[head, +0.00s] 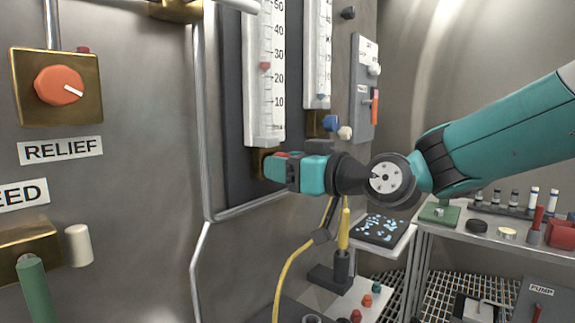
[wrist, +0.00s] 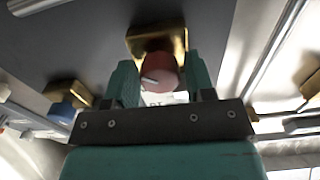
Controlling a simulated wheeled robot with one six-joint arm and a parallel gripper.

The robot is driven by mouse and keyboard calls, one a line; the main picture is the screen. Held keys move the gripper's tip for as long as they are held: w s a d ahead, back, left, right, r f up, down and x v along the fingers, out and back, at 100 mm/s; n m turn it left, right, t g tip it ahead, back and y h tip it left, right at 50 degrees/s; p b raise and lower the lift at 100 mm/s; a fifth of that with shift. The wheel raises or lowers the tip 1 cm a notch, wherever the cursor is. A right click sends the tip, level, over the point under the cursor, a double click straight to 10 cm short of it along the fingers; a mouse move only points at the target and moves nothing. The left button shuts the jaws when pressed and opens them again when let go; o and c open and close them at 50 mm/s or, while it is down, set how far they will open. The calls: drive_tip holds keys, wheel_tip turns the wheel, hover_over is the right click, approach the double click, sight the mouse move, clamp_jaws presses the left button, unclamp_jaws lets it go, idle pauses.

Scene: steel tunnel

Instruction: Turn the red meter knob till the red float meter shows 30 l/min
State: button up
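The red float meter (head: 264,120) stands on a dark backplate, and its red float (head: 265,66) sits between the 20 and 30 marks, near 25. In the wrist view the red meter knob (wrist: 158,72) with a white pointer line sits on a brass block (wrist: 157,39). My gripper (wrist: 165,85) has one finger on each side of this knob, and both appear to touch it. In the head view my gripper (head: 277,168) is at the brass block under the meter and mostly hides the knob.
A second meter (head: 317,60) with a blue float and a blue knob (head: 330,122) is just to the right. A RELIEF knob (head: 59,85) and a green handle (head: 33,290) are on the left wall. A yellow hose (head: 290,262) hangs below my gripper. Shelves stand at right.

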drive_tip(key=c, duration=0.5)
drive_tip(key=m, duration=0.4)
drive_tip(key=shift+m, duration=0.4)
drive_tip(key=o, duration=0.9)
